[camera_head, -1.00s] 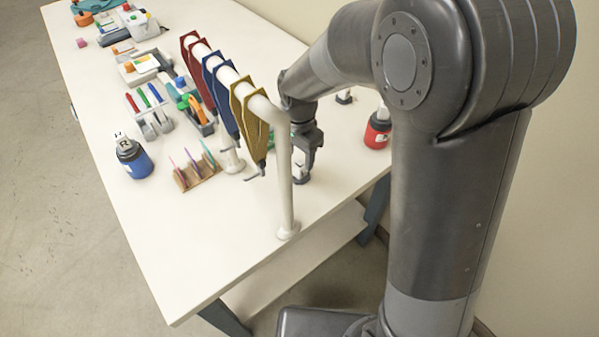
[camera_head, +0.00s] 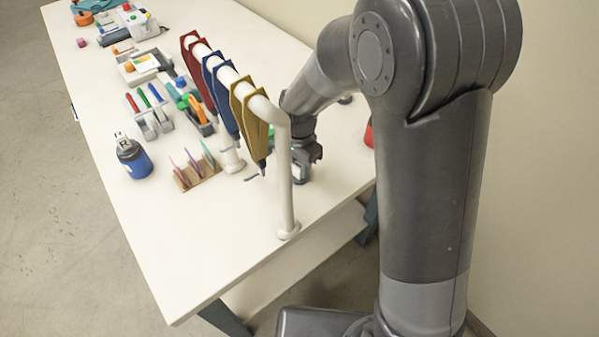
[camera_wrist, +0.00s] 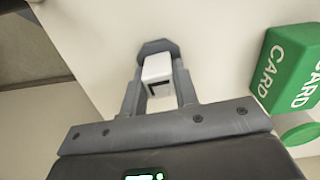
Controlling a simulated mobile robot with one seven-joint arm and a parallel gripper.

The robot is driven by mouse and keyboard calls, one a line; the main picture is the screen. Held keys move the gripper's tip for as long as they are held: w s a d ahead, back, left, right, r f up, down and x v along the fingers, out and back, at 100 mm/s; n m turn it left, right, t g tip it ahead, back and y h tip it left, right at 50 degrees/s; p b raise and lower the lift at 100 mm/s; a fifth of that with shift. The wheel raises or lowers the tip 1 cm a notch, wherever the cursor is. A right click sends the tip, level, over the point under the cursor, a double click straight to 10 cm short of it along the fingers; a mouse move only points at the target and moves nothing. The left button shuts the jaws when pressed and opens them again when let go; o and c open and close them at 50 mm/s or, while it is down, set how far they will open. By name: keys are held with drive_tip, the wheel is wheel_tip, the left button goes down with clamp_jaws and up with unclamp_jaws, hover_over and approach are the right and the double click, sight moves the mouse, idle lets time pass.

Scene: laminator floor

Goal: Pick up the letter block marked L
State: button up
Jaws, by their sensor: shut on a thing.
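The letter block (camera_wrist: 158,68) is small and white, with a dark L-shaped mark on its face. In the wrist view it sits between the two grey fingers of my gripper (camera_wrist: 158,92), which are shut on it. A dark grey faceted piece (camera_wrist: 155,46) shows just beyond the block; I cannot tell whether they touch. In the head view my gripper (camera_head: 303,170) points down low at the right part of the white table (camera_head: 215,250), behind the white rail post. The block is hard to make out there.
A white rail (camera_head: 285,185) carrying red, blue and yellow hanging pieces (camera_head: 248,118) stands close left of my gripper. A green box marked CARD (camera_wrist: 292,68) lies near it. The front table area is clear.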

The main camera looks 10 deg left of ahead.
clamp_jaws()
